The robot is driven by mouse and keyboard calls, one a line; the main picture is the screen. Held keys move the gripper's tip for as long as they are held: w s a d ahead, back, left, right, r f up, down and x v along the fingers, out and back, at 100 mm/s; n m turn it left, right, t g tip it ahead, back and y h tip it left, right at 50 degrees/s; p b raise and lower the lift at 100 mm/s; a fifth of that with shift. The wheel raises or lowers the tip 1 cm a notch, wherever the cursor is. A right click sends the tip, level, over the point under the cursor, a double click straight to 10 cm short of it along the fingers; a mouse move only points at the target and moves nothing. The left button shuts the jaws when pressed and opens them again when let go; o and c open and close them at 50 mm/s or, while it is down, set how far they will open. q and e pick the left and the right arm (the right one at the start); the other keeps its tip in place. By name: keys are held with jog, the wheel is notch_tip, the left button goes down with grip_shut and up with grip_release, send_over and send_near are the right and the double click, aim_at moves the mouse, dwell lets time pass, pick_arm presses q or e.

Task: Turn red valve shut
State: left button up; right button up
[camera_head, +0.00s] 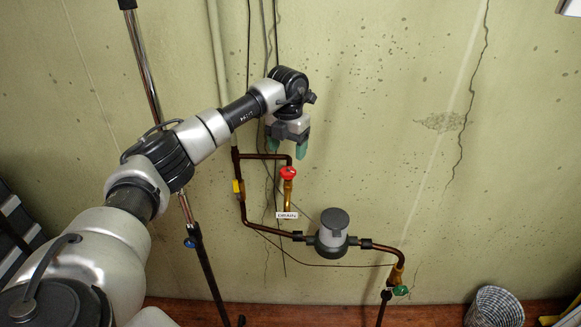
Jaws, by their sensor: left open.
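The red valve (288,173) is a small round knob on a brass fitting of the copper pipework, above a white label reading "DRAIN" (287,215). My left gripper (287,148) points down in front of the wall, just above the red valve in the picture. Its two greenish fingertips are apart, with nothing between them. I cannot tell its exact depth relative to the valve, but a gap shows between the fingertips and the knob. My right gripper is not in the picture.
A grey meter (333,230) sits on the lower pipe. A yellow handle (238,188) is on the left pipe and a green knob (400,290) at lower right. A dark stand pole (205,262) rises at left. A woven basket (494,308) stands at bottom right.

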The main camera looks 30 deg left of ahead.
aim_at(288, 170)
pick_arm(q)
notch_tip(288, 170, down, 7)
jog(key=p, duration=0.2)
jog(key=shift+p, duration=0.3)
jog(key=shift+f, duration=0.55)
